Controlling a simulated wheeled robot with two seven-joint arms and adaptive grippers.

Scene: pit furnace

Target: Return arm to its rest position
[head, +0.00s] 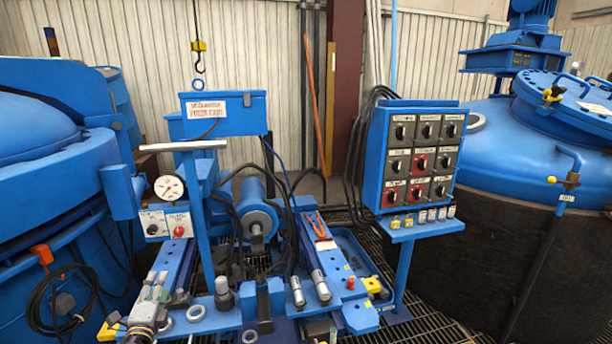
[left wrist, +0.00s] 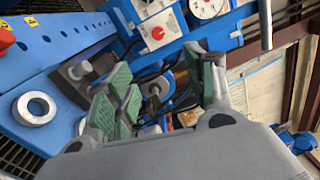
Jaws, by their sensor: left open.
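My left gripper (head: 156,290) shows at the lower left of the head view, its fingers pointing up and away over the near end of the blue bench. In the left wrist view its two green-padded fingers (left wrist: 165,95) stand apart with nothing held between them. Beyond them are a red knob on a white plate (left wrist: 157,33) and part of a white gauge (left wrist: 208,7). The gauge (head: 169,188) and red knob (head: 179,232) also show in the head view, beyond my gripper. My right gripper is not in view.
The blue press bench (head: 172,262) holds grey rings, metal cylinders and red-handled pliers (head: 318,228). A control panel (head: 421,158) with several knobs stands right of it. Large blue vessels flank both sides. A hook (head: 198,83) hangs behind. A grey ring (left wrist: 36,108) lies left of my fingers.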

